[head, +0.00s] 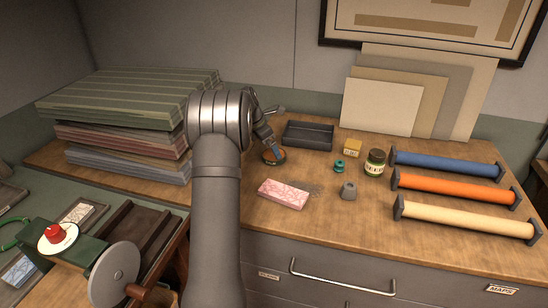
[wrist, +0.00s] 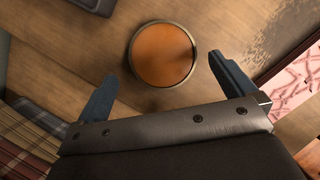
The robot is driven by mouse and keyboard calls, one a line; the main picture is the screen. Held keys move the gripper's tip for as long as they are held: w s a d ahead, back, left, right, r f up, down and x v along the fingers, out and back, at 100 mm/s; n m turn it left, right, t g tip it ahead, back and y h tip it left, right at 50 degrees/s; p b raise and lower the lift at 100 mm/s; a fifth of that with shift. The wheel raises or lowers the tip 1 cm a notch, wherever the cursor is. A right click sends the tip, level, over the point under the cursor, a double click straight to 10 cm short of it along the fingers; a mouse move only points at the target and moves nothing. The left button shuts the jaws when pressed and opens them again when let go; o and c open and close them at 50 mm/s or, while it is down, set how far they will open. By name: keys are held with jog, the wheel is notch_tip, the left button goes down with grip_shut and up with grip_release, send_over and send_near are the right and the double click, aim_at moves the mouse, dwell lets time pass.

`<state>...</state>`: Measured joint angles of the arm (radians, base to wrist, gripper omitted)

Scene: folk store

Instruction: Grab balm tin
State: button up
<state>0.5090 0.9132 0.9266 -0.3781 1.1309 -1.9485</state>
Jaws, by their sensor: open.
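The balm tin looks to be the round, orange-topped tin (wrist: 162,54) with a dark rim in the wrist view, lying flat on the wooden top. In the head view the tin (head: 274,156) shows small and partly covered by my gripper (head: 266,146). In the wrist view my gripper (wrist: 166,84) is open, with one blue-grey finger on each side. The tin lies just ahead of and between the fingertips, and nothing is held.
A grey tray (head: 308,135) stands behind the tin. A pink patterned block (head: 283,194) lies in front. Stacked sheets (head: 125,140) rise to the left. A jar (head: 375,163), a teal spool (head: 339,166), a grey weight (head: 349,191) and coloured rolls (head: 450,188) are to the right.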

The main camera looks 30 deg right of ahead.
aim_at(273, 155)
jog(key=x, duration=0.4)
jog(key=shift+s, duration=0.15)
jog(key=shift+c, duration=0.4)
jog(key=c, duration=1.1)
jog(key=shift+r, duration=0.1)
